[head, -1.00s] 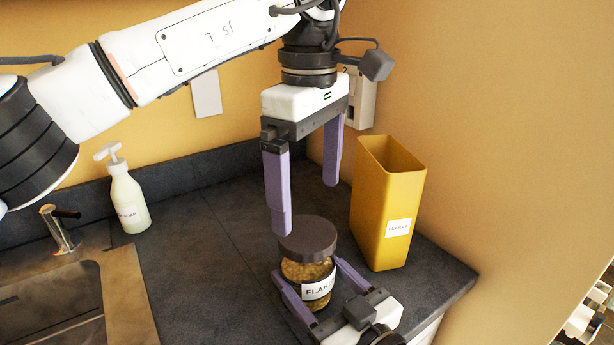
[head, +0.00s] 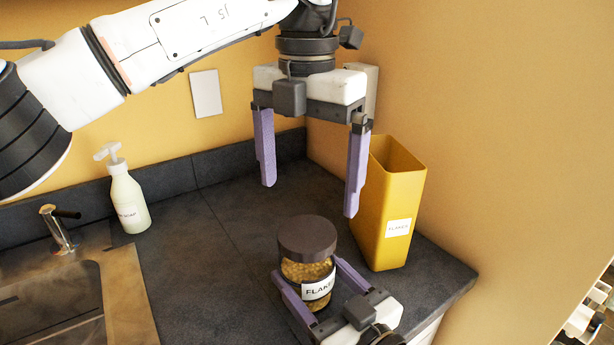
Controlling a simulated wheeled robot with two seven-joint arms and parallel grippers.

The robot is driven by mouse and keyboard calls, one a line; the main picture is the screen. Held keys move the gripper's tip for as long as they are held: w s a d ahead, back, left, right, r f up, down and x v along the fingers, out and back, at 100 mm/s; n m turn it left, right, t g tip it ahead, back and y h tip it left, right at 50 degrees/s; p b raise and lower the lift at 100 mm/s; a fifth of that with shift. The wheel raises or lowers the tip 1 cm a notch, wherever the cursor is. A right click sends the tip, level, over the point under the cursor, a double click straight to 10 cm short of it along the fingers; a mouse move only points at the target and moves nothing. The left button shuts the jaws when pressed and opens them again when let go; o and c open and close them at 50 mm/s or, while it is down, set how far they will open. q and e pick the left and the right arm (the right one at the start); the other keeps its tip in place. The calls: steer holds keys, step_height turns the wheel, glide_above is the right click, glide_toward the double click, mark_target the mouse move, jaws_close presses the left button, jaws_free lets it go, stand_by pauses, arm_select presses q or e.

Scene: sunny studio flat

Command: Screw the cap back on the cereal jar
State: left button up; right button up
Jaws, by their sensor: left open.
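The cereal jar (head: 306,272) stands on the dark counter with flakes and a white label showing. Its dark grey cap (head: 307,238) sits on top of the jar and looks level; how tightly it is on cannot be told. My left gripper (head: 309,200) is open and empty above the cap, its two purple fingers pointing down and apart from it. My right gripper (head: 316,281) comes in from the lower right, low on the jar, with one finger on each side, and appears shut on it. Part of the jar's lower body is hidden by the fingers.
A tall yellow container (head: 377,232) with a label stands right behind the jar, close to my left gripper's right finger. A soap bottle (head: 128,203), tap (head: 57,232) and sink (head: 55,300) are at left. The counter (head: 205,240) between is clear.

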mark_target(307, 232)
arm_select(q)
steer(key=shift+f, duration=0.1)
steer(key=shift+f, duration=3.95)
steer(key=shift+c, duration=0.4)
steer(key=c, duration=1)
steer(key=shift+m, duration=0.9)
steer(key=o, duration=1.2)
steer(key=shift+r, duration=0.15)
step_height(307, 232, up, 12)
steer(key=shift+f, duration=0.1)
